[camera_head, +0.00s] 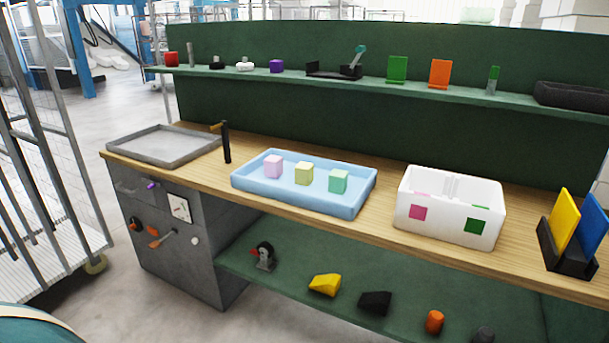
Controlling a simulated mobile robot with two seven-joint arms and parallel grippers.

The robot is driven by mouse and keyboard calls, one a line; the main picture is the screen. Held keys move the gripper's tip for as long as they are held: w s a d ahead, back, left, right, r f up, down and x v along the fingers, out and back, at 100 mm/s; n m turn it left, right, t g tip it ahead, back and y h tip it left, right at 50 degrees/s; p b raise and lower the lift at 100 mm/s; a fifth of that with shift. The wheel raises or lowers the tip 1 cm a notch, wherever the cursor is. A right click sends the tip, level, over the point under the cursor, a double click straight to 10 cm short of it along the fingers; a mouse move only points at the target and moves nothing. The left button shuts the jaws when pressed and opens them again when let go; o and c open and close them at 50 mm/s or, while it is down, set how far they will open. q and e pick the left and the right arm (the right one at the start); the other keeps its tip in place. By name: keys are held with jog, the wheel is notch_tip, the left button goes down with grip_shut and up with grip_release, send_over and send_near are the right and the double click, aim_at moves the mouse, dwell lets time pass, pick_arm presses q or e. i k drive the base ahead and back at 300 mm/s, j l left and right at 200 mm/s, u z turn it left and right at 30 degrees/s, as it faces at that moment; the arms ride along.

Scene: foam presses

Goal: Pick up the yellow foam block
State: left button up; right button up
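The pale yellow foam block (304,174) sits in the light blue tray (298,194) on the wooden workbench. It stands between a pink block (273,166) on its left and a mint green block (339,181) on its right, with small gaps between them. Nothing covers the yellow block. Neither of my grippers shows in the head view.
A white bin (442,232) stands right of the tray on the bench (385,215). A grey tray (165,145) and a dark upright tool (226,143) are to the left. A green shelf (330,76) with small objects runs behind. A wire cage (45,150) stands at far left.

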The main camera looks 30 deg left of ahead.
aim_at(303, 171)
jog(key=i+j+z, duration=0.15)
jog(key=j, duration=0.55)
jog(key=j+z, duration=0.1)
jog(key=j, duration=0.6)
